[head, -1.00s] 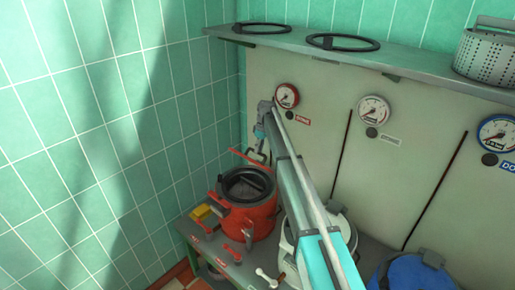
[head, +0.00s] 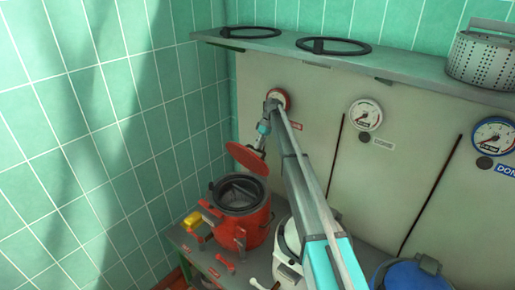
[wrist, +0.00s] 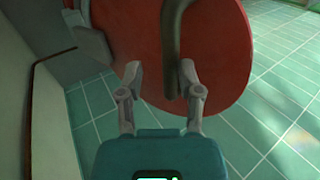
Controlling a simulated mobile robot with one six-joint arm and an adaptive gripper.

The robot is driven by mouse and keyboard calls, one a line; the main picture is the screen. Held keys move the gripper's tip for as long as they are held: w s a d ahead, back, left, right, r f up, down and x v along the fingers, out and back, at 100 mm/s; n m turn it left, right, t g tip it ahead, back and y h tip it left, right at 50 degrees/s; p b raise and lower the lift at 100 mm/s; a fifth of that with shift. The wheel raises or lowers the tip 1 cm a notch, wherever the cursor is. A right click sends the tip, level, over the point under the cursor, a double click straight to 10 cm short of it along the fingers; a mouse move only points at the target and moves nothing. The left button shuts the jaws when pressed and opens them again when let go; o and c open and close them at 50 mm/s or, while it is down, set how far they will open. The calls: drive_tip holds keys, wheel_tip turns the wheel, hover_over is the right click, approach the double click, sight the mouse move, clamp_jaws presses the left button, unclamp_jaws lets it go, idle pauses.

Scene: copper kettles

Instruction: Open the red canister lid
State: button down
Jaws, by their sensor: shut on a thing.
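The red canister (head: 240,222) stands on the bench at the back left, its dark round mouth uncovered. Its red lid (head: 246,158) is raised and tilted above the canister's back rim. My gripper (head: 262,143) is at the lid's upper side. In the wrist view my gripper (wrist: 160,78) has its fingers at the dark bar handle on the red lid (wrist: 210,50), shut on it. The exact contact of the fingertips is hard to make out.
A white canister (head: 290,240) and a blue one (head: 408,274) stand to the right on the bench. A yellow block (head: 192,219) lies left of the red canister. Gauges (head: 365,115) line the panel behind, under a shelf (head: 300,46) with a perforated basket (head: 485,58).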

drive_tip(key=shift+w+d+f, duration=0.15)
drive_tip(key=shift+w+d, duration=0.25)
drive_tip(key=shift+d, duration=0.4)
drive_tip(key=c, duration=1)
unclamp_jaws()
drive_tip(key=shift+a+f, duration=0.1)
drive_tip(key=shift+a, duration=0.15)
drive_tip(key=o, duration=0.4)
drive_tip(key=shift+w+a+f, duration=0.15)
drive_tip(key=shift+w+f, duration=0.05)
drive_tip(key=shift+w, duration=0.05)
drive_tip(key=shift+s+r, duration=0.15)
